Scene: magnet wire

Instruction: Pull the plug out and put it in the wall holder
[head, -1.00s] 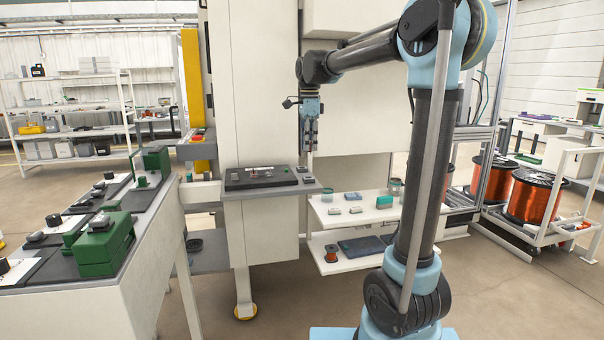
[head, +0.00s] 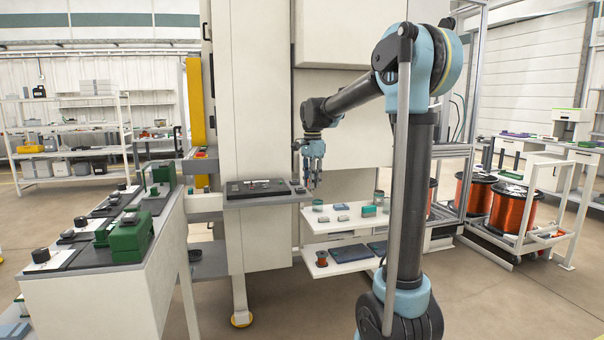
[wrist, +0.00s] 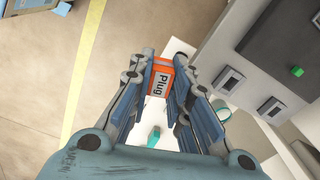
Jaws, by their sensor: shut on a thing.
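The orange plug (wrist: 160,79), with a white "Plug" label, is between the fingertips of my gripper (wrist: 167,76) in the wrist view. My gripper is shut on it, and both fingers lie along its sides. In the head view my gripper (head: 313,180) points down just off the right end of the machine's grey ledge (head: 240,203). The plug is too small there to make out clearly. Two small grey sockets or holders, one (wrist: 228,79) and another (wrist: 270,106), sit on the ledge in the wrist view. I cannot tell which thing is the wall holder.
A dark panel (head: 246,188) lies on the ledge; its green button (wrist: 297,71) shows in the wrist view. White shelves (head: 330,222) with small boxes are below and right of my gripper. A green-fixtured bench (head: 90,280) is at left. Copper wire spools (head: 512,207) stand at right.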

